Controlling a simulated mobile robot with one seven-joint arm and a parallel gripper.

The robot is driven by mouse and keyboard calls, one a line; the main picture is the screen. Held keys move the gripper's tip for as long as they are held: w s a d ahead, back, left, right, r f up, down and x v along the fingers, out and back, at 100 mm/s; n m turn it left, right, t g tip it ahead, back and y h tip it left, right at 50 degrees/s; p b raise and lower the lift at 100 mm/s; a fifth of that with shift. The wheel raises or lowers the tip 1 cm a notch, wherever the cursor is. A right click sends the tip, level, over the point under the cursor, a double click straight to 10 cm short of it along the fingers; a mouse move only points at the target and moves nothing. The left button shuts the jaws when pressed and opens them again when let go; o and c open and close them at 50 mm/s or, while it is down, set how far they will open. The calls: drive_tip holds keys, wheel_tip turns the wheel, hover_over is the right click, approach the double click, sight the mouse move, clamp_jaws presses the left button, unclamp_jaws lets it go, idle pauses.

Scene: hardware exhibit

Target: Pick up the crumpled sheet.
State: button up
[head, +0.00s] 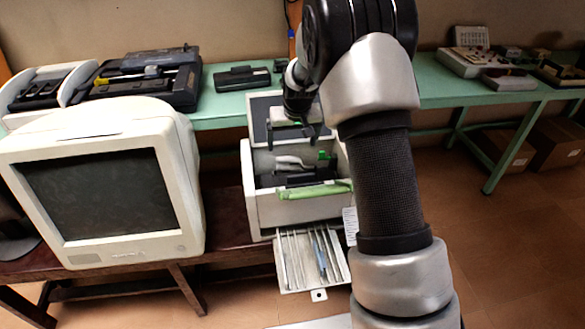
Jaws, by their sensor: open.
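My gripper (291,131) points down over the open printer-like machine (262,211), its dark fingers apart. My own arm covers part of the view to its right. A small whitish patch (284,113) shows between or behind the fingers; I cannot tell whether it is the crumpled sheet or part of the machine. No other thing is clearly recognisable as a crumpled sheet. The machine's open inside holds pale curved parts (291,163) and dark and green parts.
A large old monitor (105,185) stands left of the machine on a low brown bench (228,234). A slatted tray (312,258) juts from the machine's front. Behind runs a green table (226,108) with old devices. Open floor lies at right, with cardboard boxes (556,143) under the table.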

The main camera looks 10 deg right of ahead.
sight(289, 162)
drive_tip(key=b+x, duration=0.1)
drive_tip(key=x, duration=1.2)
drive_tip(key=shift+w+a+f+b, duration=0.1)
drive_tip(key=shift+w+f+b, duration=0.1)
drive_tip(key=shift+b, duration=0.1)
drive_tip(key=shift+r, duration=0.1)
drive_tip(key=c, duration=1.1)
